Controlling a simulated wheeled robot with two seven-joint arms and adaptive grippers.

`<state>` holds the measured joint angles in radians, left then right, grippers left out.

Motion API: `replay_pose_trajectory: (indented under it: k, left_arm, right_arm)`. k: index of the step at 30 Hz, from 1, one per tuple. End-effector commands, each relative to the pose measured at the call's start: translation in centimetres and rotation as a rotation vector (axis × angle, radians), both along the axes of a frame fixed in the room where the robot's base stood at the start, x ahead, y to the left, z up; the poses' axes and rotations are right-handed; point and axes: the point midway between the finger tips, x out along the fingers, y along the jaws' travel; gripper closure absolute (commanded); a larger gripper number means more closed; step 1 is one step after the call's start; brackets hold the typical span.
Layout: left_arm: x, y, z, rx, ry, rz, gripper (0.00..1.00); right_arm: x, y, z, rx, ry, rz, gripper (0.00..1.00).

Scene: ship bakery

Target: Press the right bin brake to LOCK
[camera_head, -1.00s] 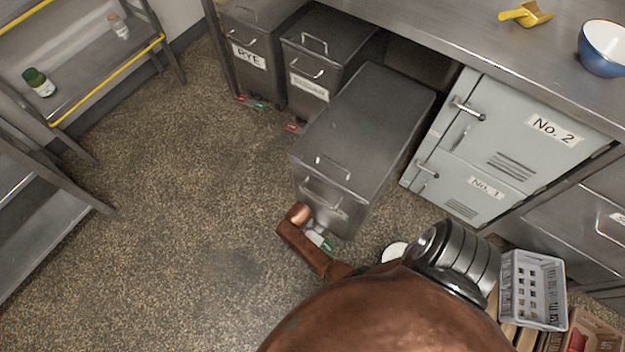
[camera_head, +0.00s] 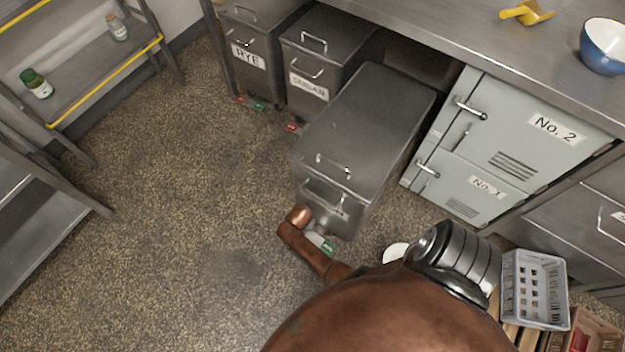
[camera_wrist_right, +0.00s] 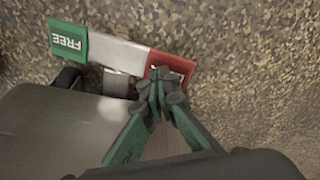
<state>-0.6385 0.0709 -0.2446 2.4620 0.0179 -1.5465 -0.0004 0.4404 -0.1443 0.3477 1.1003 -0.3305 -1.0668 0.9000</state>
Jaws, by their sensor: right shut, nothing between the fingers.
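The right bin (camera_head: 365,120) is a grey steel box with a lid handle and a front handle, standing out from under the counter. Its brake pedal is low at the front; the green end (camera_head: 328,247) shows past my arm. In the right wrist view the pedal is a white bar with a green FREE end (camera_wrist_right: 68,41) and a red end (camera_wrist_right: 172,64). My right gripper (camera_wrist_right: 165,85) is shut and empty, its fingertips over the red end and hiding part of it. I cannot tell whether they press on it. My left gripper is not in view.
The RYE bin (camera_head: 262,30) and SUGAR bin (camera_head: 328,45) stand under the counter. Lockers (camera_head: 500,150) are to the right, a grey crate (camera_head: 535,290) at lower right. A shelf rack (camera_head: 85,75) stands at left. The floor (camera_head: 170,220) between is clear.

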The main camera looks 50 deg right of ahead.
Motion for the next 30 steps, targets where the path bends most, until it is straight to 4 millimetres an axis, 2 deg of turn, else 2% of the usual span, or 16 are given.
replay_pose_trajectory:
  k: [30]
  left_arm:
    - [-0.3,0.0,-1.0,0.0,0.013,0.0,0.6]
  right_arm:
    - [-0.2,0.0,-1.6,0.001,0.003,0.0,1.0]
